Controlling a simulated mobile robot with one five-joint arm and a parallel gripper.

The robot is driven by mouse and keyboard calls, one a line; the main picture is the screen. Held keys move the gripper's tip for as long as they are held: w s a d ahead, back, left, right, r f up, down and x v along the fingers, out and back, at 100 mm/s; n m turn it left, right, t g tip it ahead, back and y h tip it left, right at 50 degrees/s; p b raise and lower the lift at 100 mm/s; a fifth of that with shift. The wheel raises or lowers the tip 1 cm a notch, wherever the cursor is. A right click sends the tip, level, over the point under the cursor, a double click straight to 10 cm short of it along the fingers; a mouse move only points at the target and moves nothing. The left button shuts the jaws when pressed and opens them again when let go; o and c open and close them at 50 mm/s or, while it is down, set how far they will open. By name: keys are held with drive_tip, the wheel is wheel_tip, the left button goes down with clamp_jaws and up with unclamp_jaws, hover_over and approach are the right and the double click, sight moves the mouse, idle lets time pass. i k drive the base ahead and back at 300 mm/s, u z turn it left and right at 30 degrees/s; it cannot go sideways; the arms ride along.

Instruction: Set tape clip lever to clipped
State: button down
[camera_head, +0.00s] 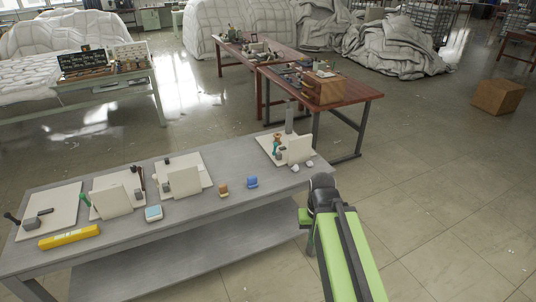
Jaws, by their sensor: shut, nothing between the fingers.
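My green arm reaches up from the lower right, and its dark end (322,190) is beside the right end of the grey workbench (225,207). The jaws are small and dark there, and no object shows in them. Several pale boards with small fixtures stand on the bench. The far-left board (62,204) has a dark-green-tipped lever (12,218) and a grey block. Another board has a green-handled lever (85,200) behind an upright panel. The right board has a green and orange lever (277,141). I cannot tell which is the tape clip lever or its setting.
A yellow level (69,237), a light-blue box (153,213), an orange piece (223,190) and a blue piece (252,182) lie along the bench front. Brown tables (352,92) stand behind. A cardboard box (498,96) sits far right.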

sight(276, 144)
drive_tip(key=u, duration=0.65)
drive_tip(key=i, duration=1.65)
drive_tip(key=u, duration=0.05)
